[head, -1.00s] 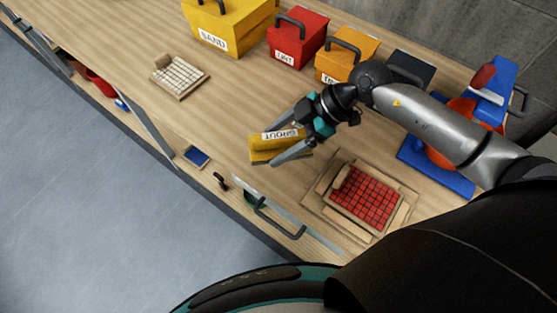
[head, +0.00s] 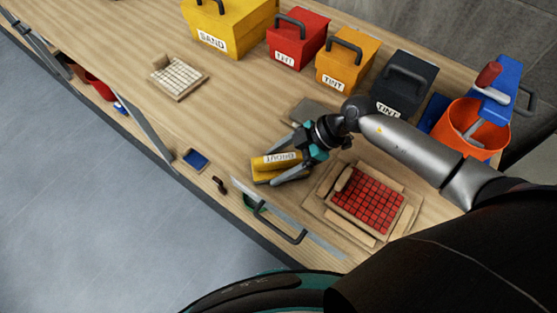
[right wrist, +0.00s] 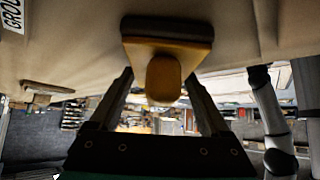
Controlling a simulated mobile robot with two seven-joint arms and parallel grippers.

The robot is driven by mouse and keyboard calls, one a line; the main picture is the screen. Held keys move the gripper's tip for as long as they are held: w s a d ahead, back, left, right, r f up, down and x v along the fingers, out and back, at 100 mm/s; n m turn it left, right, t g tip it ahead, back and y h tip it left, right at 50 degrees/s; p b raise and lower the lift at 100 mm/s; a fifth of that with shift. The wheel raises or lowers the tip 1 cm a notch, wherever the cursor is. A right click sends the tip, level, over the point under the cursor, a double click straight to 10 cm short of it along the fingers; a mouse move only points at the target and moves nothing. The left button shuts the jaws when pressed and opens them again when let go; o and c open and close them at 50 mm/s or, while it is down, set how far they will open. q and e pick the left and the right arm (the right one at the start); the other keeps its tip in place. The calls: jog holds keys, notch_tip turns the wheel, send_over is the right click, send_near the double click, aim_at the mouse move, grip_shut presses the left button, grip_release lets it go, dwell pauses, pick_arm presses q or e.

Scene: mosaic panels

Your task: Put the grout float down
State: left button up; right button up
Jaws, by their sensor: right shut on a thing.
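I cannot tell whether the plate touches the bench. My left gripper is not in view.
A wooden tray of red tiles (head: 366,200) is right of the float. A pale tile panel (head: 179,77) is at left. Sand (head: 229,25) and tint boxes line the back. An orange bucket (head: 470,130) stands at right. Bench left of the float is mostly clear.

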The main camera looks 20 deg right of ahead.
jog(key=o, duration=1.3)
jog(key=p+v, duration=0.1)
jog(key=v, duration=1.1)
jog(key=shift+r, duration=0.2)
jog(key=shift+s+a+f, duration=0.1)
jog(key=shift+a, duration=0.05)
